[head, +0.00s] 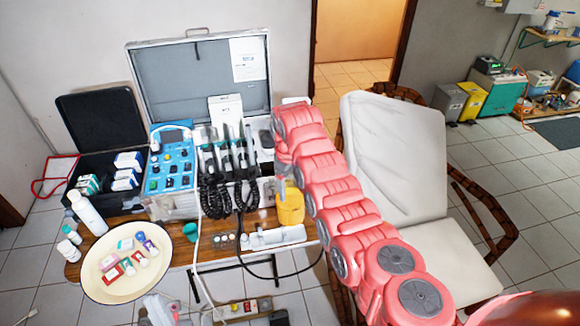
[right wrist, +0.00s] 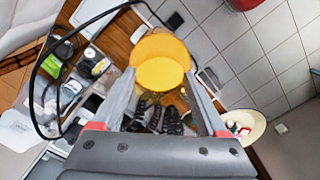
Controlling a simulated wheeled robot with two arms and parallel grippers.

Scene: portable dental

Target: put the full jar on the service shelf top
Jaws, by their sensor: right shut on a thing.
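A yellow jar (head: 290,207) is at the front right edge of the wooden table, beside the open equipment case. My right gripper (head: 282,188) is shut on it, with the pink arm hiding part of the hand. In the right wrist view the jar (right wrist: 160,73) sits between the two grey fingers (right wrist: 158,95), its round yellow top facing the camera. I cannot tell whether it touches the table. My left gripper (head: 162,310) shows only partly at the bottom edge; its opening is unclear. A wooden shelf unit (head: 550,38) with containers stands at the far right.
A cream bowl (head: 88,284) with small bottles and boxes is at the table's left. A blue device (head: 170,172) and the open case (head: 200,85) stand behind. A white reclining chair (head: 395,150) is right of the arm. Black cables hang near the jar.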

